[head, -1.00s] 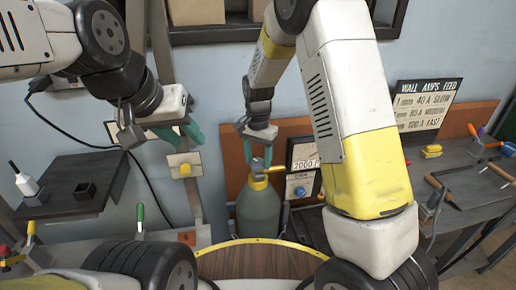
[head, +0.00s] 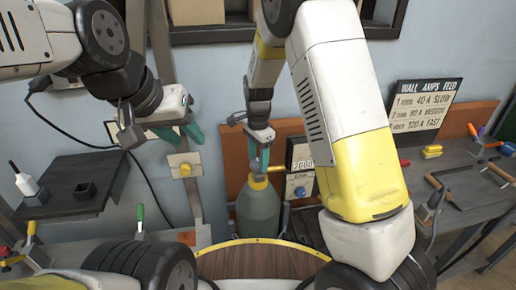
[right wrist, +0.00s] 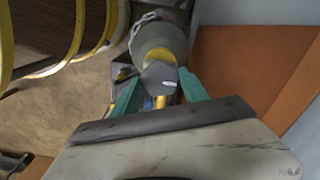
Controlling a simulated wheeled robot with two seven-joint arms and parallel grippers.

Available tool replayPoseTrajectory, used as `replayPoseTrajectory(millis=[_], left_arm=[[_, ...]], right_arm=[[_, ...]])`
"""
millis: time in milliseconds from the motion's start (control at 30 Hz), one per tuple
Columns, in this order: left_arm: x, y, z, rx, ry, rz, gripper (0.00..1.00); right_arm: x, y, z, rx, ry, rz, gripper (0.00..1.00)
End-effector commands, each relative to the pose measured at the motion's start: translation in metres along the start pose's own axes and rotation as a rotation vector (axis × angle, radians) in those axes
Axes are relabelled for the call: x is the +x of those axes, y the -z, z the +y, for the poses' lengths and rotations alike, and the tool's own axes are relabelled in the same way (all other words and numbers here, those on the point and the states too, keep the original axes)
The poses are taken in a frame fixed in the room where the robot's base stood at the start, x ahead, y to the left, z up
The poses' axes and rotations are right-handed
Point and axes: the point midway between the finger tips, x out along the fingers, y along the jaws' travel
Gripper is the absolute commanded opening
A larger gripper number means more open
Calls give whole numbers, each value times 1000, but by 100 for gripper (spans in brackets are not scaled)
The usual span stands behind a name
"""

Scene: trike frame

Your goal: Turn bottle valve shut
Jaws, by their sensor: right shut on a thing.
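The grey-green gas bottle (head: 258,212) with a yellow collar stands upright behind the wooden drum, against the wall. My right gripper (head: 259,160) points down at its top, and its teal fingers hide most of the valve. In the right wrist view the grey valve (right wrist: 159,77) sits between the two teal fingers (right wrist: 158,90), with a yellow part below it. The right gripper is shut on the valve. My left gripper (head: 182,133) hangs open and empty at the left, near the wall post, well apart from the bottle.
A gauge box (head: 301,184) with a blue knob stands close to the right of the bottle. A workbench with tools (head: 455,178) is at the right. A dark shelf (head: 88,183) is at the left. The curved wooden drum (head: 262,261) is in front.

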Motion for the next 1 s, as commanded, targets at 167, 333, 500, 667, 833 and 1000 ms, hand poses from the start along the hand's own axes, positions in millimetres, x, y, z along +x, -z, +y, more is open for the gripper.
replayPoseTrajectory(millis=[167,333,500,667,833,1000], left_arm=[[0,0,0,0,0,0,36],[0,0,0,0,0,0,36],[0,0,0,0,0,0,36],[0,0,0,0,0,0,36],[0,0,0,0,0,0,36],[0,0,0,0,0,0,36]], right_arm=[[-1,0,-2,3,5,1,12],[-1,0,-2,3,5,1,54],[-1,0,-1,2,3,0,74],[0,0,-1,2,2,0,74],[-8,0,-1,1,4,0,74],[-35,0,-2,1,6,0,74]])
